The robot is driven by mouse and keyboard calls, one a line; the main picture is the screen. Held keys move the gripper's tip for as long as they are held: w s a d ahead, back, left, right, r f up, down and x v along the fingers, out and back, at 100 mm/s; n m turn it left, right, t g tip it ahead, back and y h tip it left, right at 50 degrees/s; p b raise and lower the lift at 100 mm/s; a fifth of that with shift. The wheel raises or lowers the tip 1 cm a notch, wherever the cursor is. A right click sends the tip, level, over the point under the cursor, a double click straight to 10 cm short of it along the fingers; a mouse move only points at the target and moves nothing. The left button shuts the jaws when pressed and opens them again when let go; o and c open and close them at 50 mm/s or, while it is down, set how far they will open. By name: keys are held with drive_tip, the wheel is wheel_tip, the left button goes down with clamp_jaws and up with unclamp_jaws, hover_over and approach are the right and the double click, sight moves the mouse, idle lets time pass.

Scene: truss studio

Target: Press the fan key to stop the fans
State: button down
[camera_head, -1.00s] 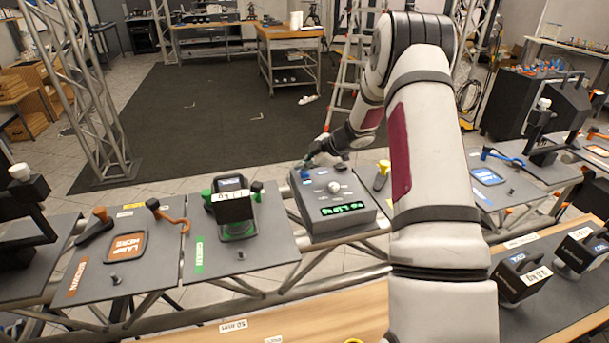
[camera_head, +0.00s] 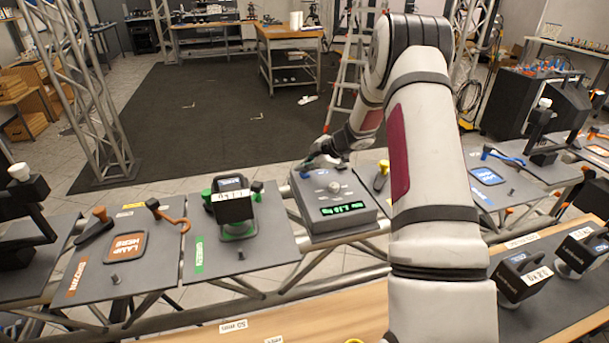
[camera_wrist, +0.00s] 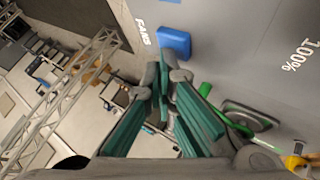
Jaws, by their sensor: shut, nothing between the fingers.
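The grey control box (camera_head: 340,228) stands on the truss bench, with a lit green display (camera_head: 342,209) on its sloped front. The blue fan key (camera_wrist: 174,42) sits on the box's top beside the printed word FANS in the wrist view. In the head view it is a small blue patch (camera_head: 304,174) at the box's back left. My gripper (camera_wrist: 161,75) is shut and empty, its teal-padded fingers pointing toward the key. In the head view my gripper (camera_head: 311,163) hovers over the box's back left corner.
A round knob (camera_head: 334,187) is on the box's top. A green-marked plate with a black lamp (camera_head: 232,197) stands left, and a yellow handle (camera_head: 382,175) right. Truss tubes run below. Dark open floor (camera_head: 215,110) lies behind.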

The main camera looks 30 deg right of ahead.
sight(304, 175)
drive_tip(key=shift+f, duration=0.1)
idle(0.3)
drive_tip(key=shift+r, duration=0.4)
drive_tip(key=shift+r+p, duration=0.85)
drive_tip(key=shift+r, duration=2.15)
